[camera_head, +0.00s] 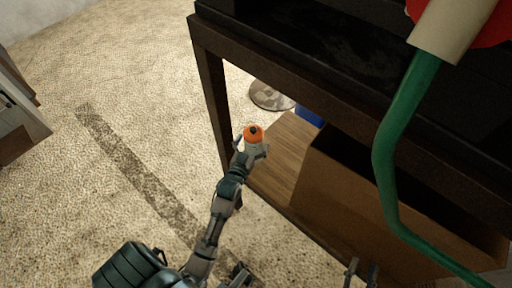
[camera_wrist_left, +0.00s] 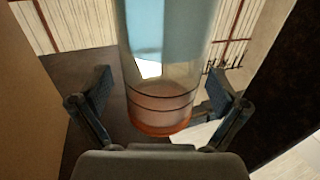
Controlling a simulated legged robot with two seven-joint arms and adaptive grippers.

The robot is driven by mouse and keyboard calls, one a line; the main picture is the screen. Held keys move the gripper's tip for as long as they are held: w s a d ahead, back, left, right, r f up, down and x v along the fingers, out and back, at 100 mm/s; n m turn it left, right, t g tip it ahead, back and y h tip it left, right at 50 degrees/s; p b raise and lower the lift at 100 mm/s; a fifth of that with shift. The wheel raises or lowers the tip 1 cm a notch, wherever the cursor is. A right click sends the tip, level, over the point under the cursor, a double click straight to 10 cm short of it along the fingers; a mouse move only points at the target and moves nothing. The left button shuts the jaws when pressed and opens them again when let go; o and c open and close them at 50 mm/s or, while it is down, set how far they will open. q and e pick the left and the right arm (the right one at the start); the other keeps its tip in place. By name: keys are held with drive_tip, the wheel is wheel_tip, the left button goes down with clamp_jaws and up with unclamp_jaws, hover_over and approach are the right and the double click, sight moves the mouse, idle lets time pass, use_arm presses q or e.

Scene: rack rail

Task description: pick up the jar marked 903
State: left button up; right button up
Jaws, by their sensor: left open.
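A jar (camera_head: 253,133) with an orange lid stands by the wooden shelf of the dark rack in the head view. In the left wrist view the jar (camera_wrist_left: 160,98) is clear with a light blue band and an orange end. No number can be read on it. My left gripper (camera_head: 253,148) is open at the jar. In the left wrist view the fingers of my left gripper (camera_wrist_left: 159,90) lie on either side of the jar, with gaps visible. My right gripper (camera_head: 362,274) is at the bottom edge of the head view, its fingers apart with nothing between them.
The dark rack frame (camera_head: 211,85) has a post just left of the jar. A brown box (camera_head: 345,190) stands on the wooden shelf (camera_head: 283,150) to the right. A green bent pipe (camera_head: 385,150) crosses in front at right. A round disc (camera_head: 270,96) lies behind.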

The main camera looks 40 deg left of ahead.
use_arm(q)
drive_tip(key=shift+w+a+f, duration=0.1)
drive_tip(key=shift+w+a, duration=0.05)
drive_tip(key=shift+w, duration=0.2)
drive_tip(key=shift+r, duration=0.2)
clamp_jaws()
use_arm(e)
drive_tip(key=shift+r, duration=0.25)
